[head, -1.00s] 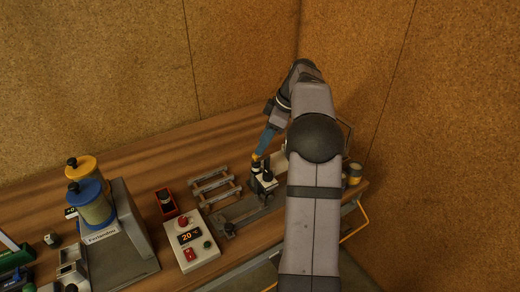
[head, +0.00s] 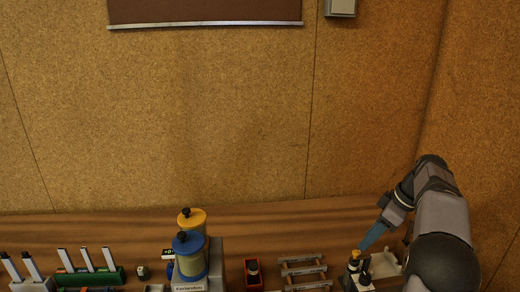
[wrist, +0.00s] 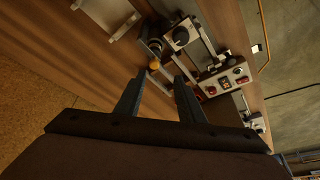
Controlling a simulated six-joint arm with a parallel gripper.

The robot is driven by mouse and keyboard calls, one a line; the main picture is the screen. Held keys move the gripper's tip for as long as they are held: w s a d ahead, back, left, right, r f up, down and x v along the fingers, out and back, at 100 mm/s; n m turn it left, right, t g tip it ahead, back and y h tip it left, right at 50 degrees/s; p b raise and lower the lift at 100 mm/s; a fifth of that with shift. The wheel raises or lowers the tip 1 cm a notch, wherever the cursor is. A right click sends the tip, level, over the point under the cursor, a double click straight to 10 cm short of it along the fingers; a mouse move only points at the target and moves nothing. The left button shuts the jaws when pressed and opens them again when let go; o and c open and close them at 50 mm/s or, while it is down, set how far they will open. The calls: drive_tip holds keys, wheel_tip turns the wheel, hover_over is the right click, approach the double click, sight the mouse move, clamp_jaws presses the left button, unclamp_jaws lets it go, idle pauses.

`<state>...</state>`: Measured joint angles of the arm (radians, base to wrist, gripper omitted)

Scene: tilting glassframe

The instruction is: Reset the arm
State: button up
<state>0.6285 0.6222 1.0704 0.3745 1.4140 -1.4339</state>
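My arm reaches down at the lower right of the head view. My gripper (head: 365,244) has blue fingers and points down over a small black and white fixture (head: 357,279) at the bench's right. In the wrist view my gripper (wrist: 160,77) has its two fingers apart, with nothing held between them. A yellow-orange knob (wrist: 154,65) on the fixture shows just past the fingertips. It also shows close to the fingertips in the head view (head: 355,253). I cannot tell whether the fingers touch it.
A metal rack (head: 303,270), a red-orange box (head: 253,280) and a machine with yellow and blue cylinders (head: 189,255) stand left of the fixture. A control box (wrist: 222,77) shows in the wrist view. The cork wall (head: 220,120) rises close behind.

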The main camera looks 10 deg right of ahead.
drive_tip(key=s+a+f+m+g+h, duration=0.1)
drive_tip(key=s+a+f+m, duration=0.2)
drive_tip(key=a, duration=0.5)
drive_tip(key=s+a+f+m+g, duration=0.1)
drive_tip(key=s+a+f+m, duration=0.15)
drive_tip(key=s+a, duration=0.35)
drive_tip(key=s+a+f+m+h, duration=0.1)
drive_tip(key=s+a+f, duration=0.3)
drive_tip(key=s, duration=0.4)
drive_tip(key=s+a+f+m+h, duration=0.1)
drive_tip(key=s+a+f, duration=0.3)
drive_tip(key=s, duration=0.4)
drive_tip(key=shift+a+f+m+g, duration=0.35)
drive_tip(key=shift+a+m+g, duration=0.05)
drive_tip(key=shift+a+m, duration=0.2)
